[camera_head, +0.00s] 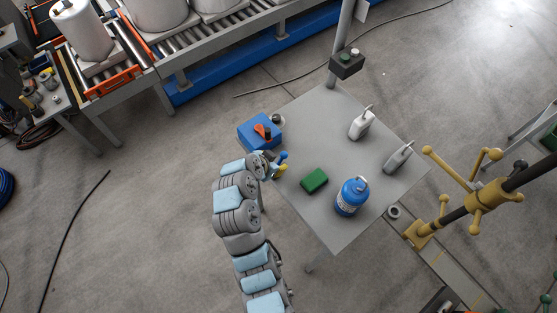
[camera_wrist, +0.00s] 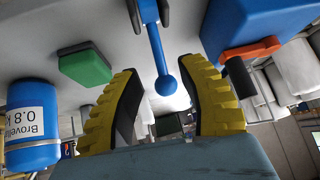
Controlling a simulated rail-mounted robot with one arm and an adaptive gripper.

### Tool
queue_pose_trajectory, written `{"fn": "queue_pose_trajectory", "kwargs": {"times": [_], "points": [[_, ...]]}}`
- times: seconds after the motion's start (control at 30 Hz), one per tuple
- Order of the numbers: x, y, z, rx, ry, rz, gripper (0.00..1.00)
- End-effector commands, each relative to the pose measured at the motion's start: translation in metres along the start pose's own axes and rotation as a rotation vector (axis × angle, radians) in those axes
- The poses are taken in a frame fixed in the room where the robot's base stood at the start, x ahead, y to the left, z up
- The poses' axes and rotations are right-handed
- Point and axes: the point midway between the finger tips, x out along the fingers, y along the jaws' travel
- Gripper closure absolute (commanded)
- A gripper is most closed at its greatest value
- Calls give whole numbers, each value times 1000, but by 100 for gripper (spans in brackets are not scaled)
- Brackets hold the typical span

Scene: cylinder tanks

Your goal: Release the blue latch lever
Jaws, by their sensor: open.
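The blue latch lever (camera_wrist: 155,50), a thin rod with a round ball end (camera_wrist: 166,85), comes down from the top of the wrist view, where a grey mount holds it. My gripper (camera_wrist: 161,69) is open, its yellow ribbed fingers on either side of the ball. Gaps show on both sides and no contact is visible. How deep the ball sits between the fingers is hard to tell. In the head view, the small blue lever end (camera_head: 283,156) shows beside my gripper (camera_head: 276,170) at the table's left edge. The lever's base is hidden there.
A blue box (camera_head: 249,133) with an orange-red handle (camera_wrist: 250,50) stands close by. A green block (camera_head: 314,180), a blue canister (camera_head: 352,196) and two pale bottles (camera_head: 361,122) (camera_head: 398,156) stand on the grey table (camera_head: 330,231). A yellow-handled valve (camera_head: 487,194) is at right.

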Motion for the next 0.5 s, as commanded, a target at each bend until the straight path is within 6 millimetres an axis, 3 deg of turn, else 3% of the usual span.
{"fn": "queue_pose_trajectory", "kwargs": {"times": [0.5], "points": [[-73,-2,-1,0,3,-5,60]]}}
